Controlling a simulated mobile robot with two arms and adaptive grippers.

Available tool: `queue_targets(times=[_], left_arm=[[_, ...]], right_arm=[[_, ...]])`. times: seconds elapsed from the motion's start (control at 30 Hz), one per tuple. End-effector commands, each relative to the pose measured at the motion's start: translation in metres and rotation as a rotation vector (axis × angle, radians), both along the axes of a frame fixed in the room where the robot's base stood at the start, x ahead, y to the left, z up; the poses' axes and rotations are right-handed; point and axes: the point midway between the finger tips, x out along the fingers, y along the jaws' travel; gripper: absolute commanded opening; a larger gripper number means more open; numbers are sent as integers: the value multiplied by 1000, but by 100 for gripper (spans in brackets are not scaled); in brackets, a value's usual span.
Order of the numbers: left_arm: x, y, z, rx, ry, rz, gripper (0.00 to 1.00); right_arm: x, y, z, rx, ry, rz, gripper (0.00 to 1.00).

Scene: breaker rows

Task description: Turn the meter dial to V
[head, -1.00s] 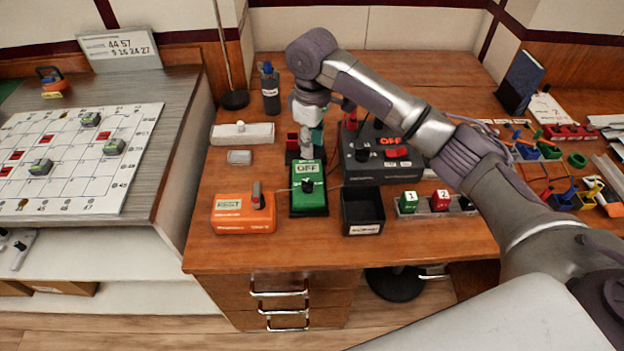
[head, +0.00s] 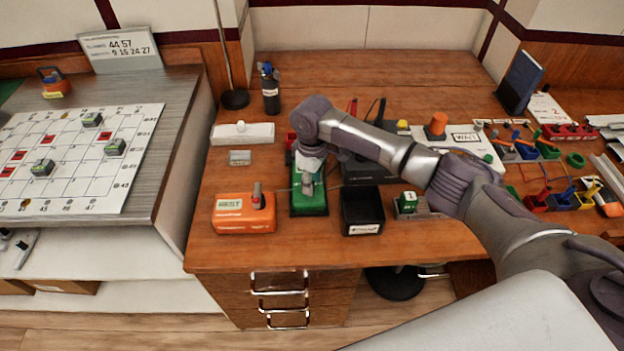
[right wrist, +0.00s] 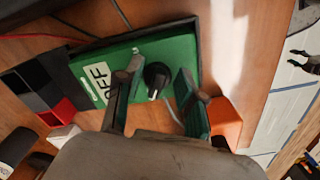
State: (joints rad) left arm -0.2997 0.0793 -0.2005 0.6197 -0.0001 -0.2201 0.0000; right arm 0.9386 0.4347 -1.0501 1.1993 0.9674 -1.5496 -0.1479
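The green meter (head: 310,208) stands on the wooden desk, largely covered by my right arm in the head view. In the right wrist view the meter (right wrist: 174,48) shows a white label reading OFF (right wrist: 97,80) and a black dial (right wrist: 157,76) with a white pointer mark. My right gripper (head: 307,185) is over the meter. In the right wrist view the gripper (right wrist: 155,100) is open, with one finger on each side of the dial and a gap on both sides. Whether the fingertips reach down to the dial's height is hard to tell. My left gripper is not in view.
An orange tester box (head: 240,222) stands just left of the meter, and an open black bin (head: 362,213) just right. A dark control box (head: 366,171) sits behind, partly hidden by my arm. The desk's front strip is clear.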

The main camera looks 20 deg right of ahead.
Motion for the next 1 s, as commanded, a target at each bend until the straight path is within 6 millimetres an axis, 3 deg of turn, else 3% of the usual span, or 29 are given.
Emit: queue_targets(times=[0.1,0.33,0.67,1.0], left_arm=[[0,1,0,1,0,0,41],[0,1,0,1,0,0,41],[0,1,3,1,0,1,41],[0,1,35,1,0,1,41]], right_arm=[[0,0,0,0,0,0,39],[0,0,0,0,0,0,0],[0,1,2,1,0,-11,0],[-2,3,6,3,3,-169,0]])
